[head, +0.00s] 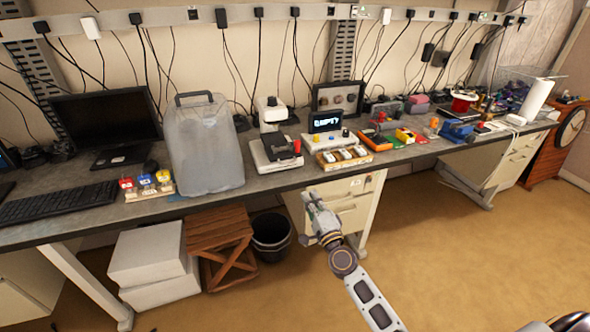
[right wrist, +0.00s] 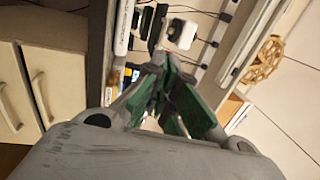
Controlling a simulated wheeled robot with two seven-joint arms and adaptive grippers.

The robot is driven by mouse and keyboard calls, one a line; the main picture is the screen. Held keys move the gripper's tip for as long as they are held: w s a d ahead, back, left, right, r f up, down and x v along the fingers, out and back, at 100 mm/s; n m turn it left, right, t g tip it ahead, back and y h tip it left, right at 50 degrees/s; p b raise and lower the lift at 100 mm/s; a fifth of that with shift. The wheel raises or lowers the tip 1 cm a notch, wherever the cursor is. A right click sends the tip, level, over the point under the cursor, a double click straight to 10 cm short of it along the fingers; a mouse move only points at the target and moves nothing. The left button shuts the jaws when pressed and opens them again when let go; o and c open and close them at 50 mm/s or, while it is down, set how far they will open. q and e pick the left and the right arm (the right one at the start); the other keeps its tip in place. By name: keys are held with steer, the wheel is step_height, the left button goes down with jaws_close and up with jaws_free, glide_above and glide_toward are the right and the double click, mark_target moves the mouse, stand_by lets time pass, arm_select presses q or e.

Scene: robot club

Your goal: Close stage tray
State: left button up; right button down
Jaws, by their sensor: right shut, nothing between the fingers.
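A white bench device (head: 270,115) with a dark flat plate (head: 283,148) at its front stands on the workbench (head: 225,197). The plate may be the stage tray; whether it sticks out is too small to tell. A small display (head: 326,121) beside it reads "EMPTY". My right gripper (head: 311,196) is in front of the bench edge, below the device and in front of the drawers. Its fingers are together and empty, also seen in the right wrist view (right wrist: 158,62), where a white block-like part (right wrist: 182,34) shows beyond the fingertips. My left gripper is out of view.
A wooden rack with white pieces (head: 343,156) sits at the bench edge above my gripper. A grey translucent container (head: 205,150) stands left of the device. The floor at right is clear.

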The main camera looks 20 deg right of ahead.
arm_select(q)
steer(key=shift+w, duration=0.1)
arm_select(e)
steer(key=shift+w, duration=0.2)
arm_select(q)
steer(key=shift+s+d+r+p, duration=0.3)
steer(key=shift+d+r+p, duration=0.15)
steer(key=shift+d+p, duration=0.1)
arm_select(e)
steer(key=w+r, duration=0.2)
steer(key=w, duration=1.1)
steer(key=shift+w+a+r, duration=0.15)
steer(key=shift+a, duration=0.25)
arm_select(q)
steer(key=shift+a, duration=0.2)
